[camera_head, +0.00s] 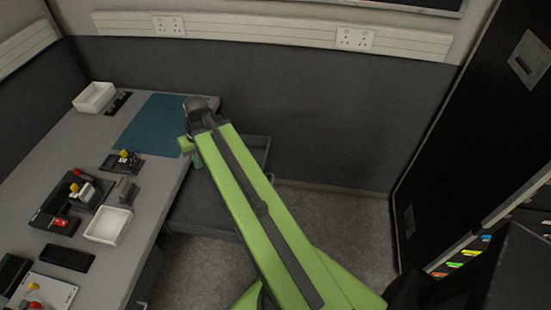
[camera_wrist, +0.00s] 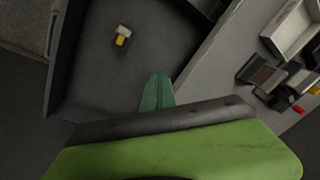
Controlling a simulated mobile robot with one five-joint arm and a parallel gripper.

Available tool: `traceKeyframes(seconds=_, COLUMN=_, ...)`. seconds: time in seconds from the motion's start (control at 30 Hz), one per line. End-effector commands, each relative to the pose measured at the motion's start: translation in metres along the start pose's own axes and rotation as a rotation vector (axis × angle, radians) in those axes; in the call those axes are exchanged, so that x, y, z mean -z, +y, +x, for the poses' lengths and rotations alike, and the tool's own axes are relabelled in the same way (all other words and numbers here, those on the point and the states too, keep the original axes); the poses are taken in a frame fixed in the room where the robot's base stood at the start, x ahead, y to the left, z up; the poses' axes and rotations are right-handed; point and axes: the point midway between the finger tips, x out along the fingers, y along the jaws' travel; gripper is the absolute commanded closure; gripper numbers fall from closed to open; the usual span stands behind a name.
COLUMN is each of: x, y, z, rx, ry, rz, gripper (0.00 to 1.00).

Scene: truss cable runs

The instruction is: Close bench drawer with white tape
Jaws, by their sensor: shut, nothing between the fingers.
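The bench drawer (camera_head: 205,208) stands pulled out from the right side of the grey bench, partly hidden behind my arm in the head view. In the wrist view I look down into its dark grey tray (camera_wrist: 95,75). A small white and yellow item (camera_wrist: 122,36) lies on the drawer floor; I cannot tell what it is. A pale strip (camera_wrist: 52,35) shows along the drawer's outer side at left; I cannot tell if it is white tape. My gripper (camera_head: 196,160), with green fingers (camera_wrist: 157,92), is shut and empty, over the drawer near the bench edge.
The bench (camera_head: 140,215) holds a teal mat (camera_head: 150,122), white trays (camera_head: 108,225) and several small parts and dark blocks. A grey partition wall (camera_head: 290,110) stands behind. A dark cabinet (camera_head: 450,130) stands at right. Floor (camera_head: 345,220) is clear between drawer and cabinet.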

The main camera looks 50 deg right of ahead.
Motion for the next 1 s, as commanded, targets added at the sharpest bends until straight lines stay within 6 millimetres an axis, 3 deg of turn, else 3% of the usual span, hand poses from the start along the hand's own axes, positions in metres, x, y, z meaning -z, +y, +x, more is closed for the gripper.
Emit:
traceKeyframes(seconds=0.03, x=0.005, y=0.054, z=0.032, rx=0.026, ry=0.048, rz=0.083, gripper=1.00)
traceKeyframes(seconds=0.2, x=0.004, y=0.207, z=0.056, rx=0.096, ry=0.237, rz=0.316, gripper=1.00)
traceKeyframes(seconds=0.3, x=-0.011, y=0.289, z=0.060, rx=0.111, ry=0.349, rz=0.435, gripper=1.00)
traceKeyframes(seconds=0.43, x=-0.037, y=0.366, z=0.058, rx=0.111, ry=0.460, rz=0.546, gripper=1.00)
traceKeyframes(seconds=0.5, x=-0.047, y=0.390, z=0.055, rx=0.108, ry=0.497, rz=0.582, gripper=1.00)
traceKeyframes(seconds=0.6, x=-0.055, y=0.406, z=0.051, rx=0.106, ry=0.525, rz=0.607, gripper=1.00)
traceKeyframes(seconds=0.77, x=-0.055, y=0.408, z=0.050, rx=0.105, ry=0.530, rz=0.609, gripper=1.00)
traceKeyframes(seconds=1.0, x=-0.038, y=0.412, z=0.087, rx=0.106, ry=0.528, rz=0.607, gripper=1.00)
